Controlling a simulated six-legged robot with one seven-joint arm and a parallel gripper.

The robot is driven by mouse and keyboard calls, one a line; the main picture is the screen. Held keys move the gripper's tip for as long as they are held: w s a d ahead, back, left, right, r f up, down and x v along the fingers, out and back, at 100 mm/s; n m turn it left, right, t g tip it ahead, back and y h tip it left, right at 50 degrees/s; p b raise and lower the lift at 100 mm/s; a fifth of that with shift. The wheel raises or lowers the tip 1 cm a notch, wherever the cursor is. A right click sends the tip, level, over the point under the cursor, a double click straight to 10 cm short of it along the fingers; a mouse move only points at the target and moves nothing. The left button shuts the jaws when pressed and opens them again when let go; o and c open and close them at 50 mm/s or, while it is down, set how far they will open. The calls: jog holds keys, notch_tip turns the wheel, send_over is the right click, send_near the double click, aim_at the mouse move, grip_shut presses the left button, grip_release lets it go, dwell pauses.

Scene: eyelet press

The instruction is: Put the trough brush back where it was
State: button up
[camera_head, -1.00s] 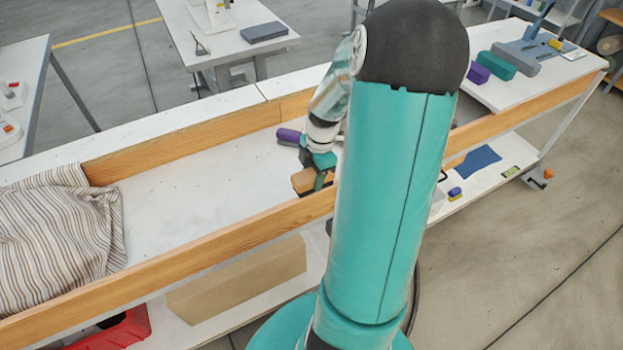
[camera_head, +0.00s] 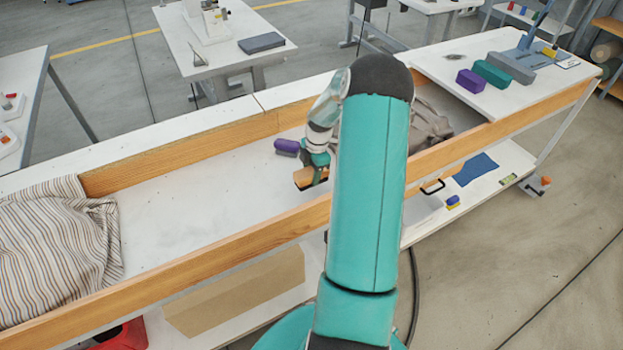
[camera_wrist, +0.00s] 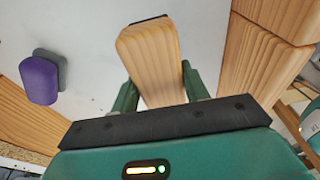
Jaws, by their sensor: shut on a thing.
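The trough brush has a pale wooden back (camera_wrist: 150,58) with a dark edge at its far end in the wrist view. My gripper (camera_wrist: 160,92) is shut on it, one green finger on each side. In the head view the brush (camera_head: 303,178) and my gripper (camera_head: 317,172) are inside the long white trough (camera_head: 190,200), between its wooden side rails. I cannot tell whether the brush touches the trough floor. My arm hides part of the trough to the right.
A purple block on a grey base (camera_head: 286,147) lies close by, left of my gripper, towards the far rail (camera_head: 180,146). A striped cloth (camera_head: 55,235) fills the trough's left end. Brownish cloth (camera_head: 430,128) lies right of my arm. The near rail (camera_head: 200,260) borders this side.

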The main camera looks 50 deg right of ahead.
aim_at(311, 179)
jog(key=shift+w+d+f, duration=0.15)
jog(key=shift+f, duration=1.6)
jog(key=shift+f, duration=0.1)
jog(key=o, duration=1)
jog(key=shift+o, duration=0.2)
jog(key=r, duration=0.4)
jog(key=d+r, duration=0.1)
jog(key=r, duration=0.7)
jog(key=shift+s+d+r, duration=0.15)
jog(key=shift+s+d, duration=0.15)
